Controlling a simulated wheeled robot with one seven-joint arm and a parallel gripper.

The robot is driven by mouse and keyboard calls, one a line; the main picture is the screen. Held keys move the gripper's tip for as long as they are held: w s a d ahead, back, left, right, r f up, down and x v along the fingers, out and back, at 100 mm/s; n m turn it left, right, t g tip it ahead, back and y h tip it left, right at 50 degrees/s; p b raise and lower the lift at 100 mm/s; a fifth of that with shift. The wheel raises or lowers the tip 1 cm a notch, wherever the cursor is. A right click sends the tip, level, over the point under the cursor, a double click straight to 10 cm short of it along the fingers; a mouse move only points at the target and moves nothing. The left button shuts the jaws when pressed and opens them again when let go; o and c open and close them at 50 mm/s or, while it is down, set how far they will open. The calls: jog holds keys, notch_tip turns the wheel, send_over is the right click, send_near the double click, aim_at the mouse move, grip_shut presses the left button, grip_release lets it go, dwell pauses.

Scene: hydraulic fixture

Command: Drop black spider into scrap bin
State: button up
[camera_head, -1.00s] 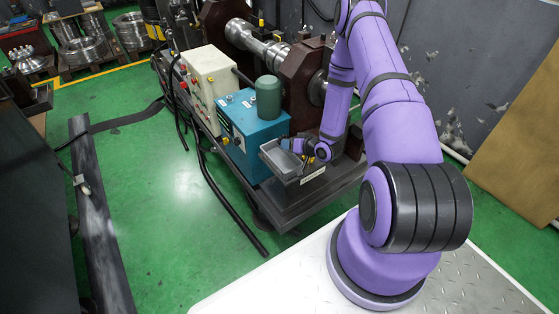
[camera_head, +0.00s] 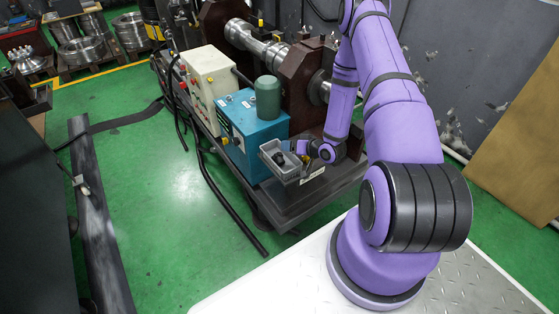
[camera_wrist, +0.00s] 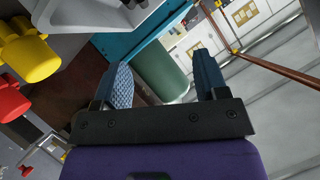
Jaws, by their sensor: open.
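The scrap bin (camera_head: 284,173) is a small grey open-topped box on the dark base of the machine, in front of the blue cabinet. A small dark object, which looks like the black spider (camera_head: 279,157), lies inside the bin; it is too small to make out its shape. My gripper (camera_head: 301,148) is just right of the bin's rim, partly hidden by my wrist. In the wrist view my gripper (camera_wrist: 163,78) is open, with nothing between its fingers. A grey tray-like part, probably the bin (camera_wrist: 75,14), shows at the upper left there.
The blue cabinet (camera_head: 246,130) with a green cylinder (camera_head: 268,97) stands close behind the bin. A brown block (camera_head: 306,85) holding a steel shaft stands behind my gripper. A cream control box (camera_head: 211,82) is farther left.

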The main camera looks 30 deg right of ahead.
jog(key=v, duration=0.9)
jog(key=w+r+n+g+h, duration=0.1)
jog(key=w+r+h, duration=0.15)
jog(key=r, duration=0.55)
jog(key=w+r+n+g+h, duration=0.15)
jog(key=w+r, duration=0.25)
jog(key=r, duration=0.5)
jog(key=s+a+r+g+h, duration=0.1)
jog(key=a+r, duration=0.1)
jog(key=r, duration=0.5)
jog(key=s+a+r+g+h, duration=0.1)
jog(key=s+r, duration=0.1)
jog(key=r, duration=0.6)
jog(key=s+a+r, duration=0.7)
jog(key=s+r, duration=0.2)
jog(key=r, duration=0.2)
jog(key=s+a+r+g+y, duration=0.1)
jog(key=s+a+r, duration=0.2)
jog(key=s, duration=0.5)
jog(key=s+a+r+g+y, duration=0.1)
jog(key=s+a+r, duration=0.2)
jog(key=s, duration=0.6)
jog(key=a, duration=0.2)
jog(key=shift+a+r+n, duration=0.3)
jog(key=shift+a+n, duration=0.05)
jog(key=shift+a, duration=0.05)
